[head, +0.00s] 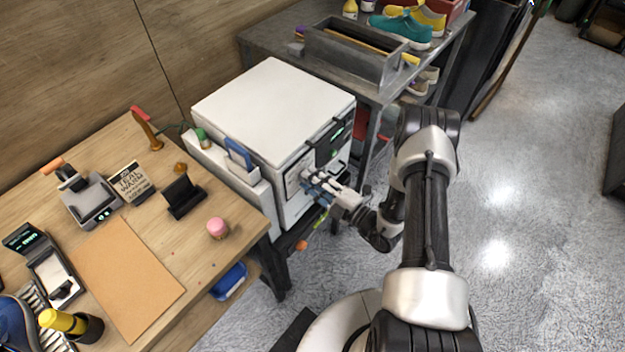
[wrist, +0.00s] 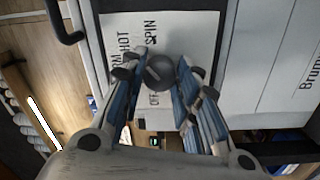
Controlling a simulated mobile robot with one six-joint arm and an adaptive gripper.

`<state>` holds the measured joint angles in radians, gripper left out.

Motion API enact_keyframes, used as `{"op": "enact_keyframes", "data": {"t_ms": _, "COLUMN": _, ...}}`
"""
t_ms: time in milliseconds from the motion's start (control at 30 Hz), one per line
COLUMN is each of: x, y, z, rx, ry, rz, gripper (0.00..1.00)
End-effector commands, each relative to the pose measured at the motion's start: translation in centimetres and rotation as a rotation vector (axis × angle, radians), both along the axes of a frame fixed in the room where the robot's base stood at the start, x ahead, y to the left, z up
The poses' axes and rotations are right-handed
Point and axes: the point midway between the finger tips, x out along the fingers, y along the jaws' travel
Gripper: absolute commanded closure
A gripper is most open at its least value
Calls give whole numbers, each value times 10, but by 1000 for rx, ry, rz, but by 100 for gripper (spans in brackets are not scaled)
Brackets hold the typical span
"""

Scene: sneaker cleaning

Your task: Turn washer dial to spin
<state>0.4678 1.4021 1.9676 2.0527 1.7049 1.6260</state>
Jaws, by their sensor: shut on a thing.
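The white washer (head: 272,105) stands between the wooden bench and the grey table. Its front faces my arm. In the wrist view, its white dial panel (wrist: 205,30) carries the words OFF, HOT and SPIN, with another word partly hidden. My gripper (head: 318,184) is at the washer's front. In the wrist view, its blue-padded fingers (wrist: 162,70) are on both sides of the dial and shut on it. I cannot clearly tell which word the dial points to.
A dark handle (head: 328,142) sticks out of the washer front beside the panel. Shoes and a grey crate (head: 350,55) are behind. Floor at right is clear.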

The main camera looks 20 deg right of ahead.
Motion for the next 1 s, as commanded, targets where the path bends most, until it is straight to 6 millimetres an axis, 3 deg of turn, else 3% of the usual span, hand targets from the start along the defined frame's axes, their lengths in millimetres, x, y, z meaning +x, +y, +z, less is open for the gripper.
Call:
{"op": "enact_keyframes", "data": {"t_ms": 500, "x": -1, "y": 1, "z": -1, "rx": 321, "ry": 235, "rz": 1, "gripper": 95}}
{"op": "enact_keyframes", "data": {"t_ms": 1000, "x": -1, "y": 1, "z": -1, "rx": 414, "ry": 302, "rz": 1, "gripper": 95}}
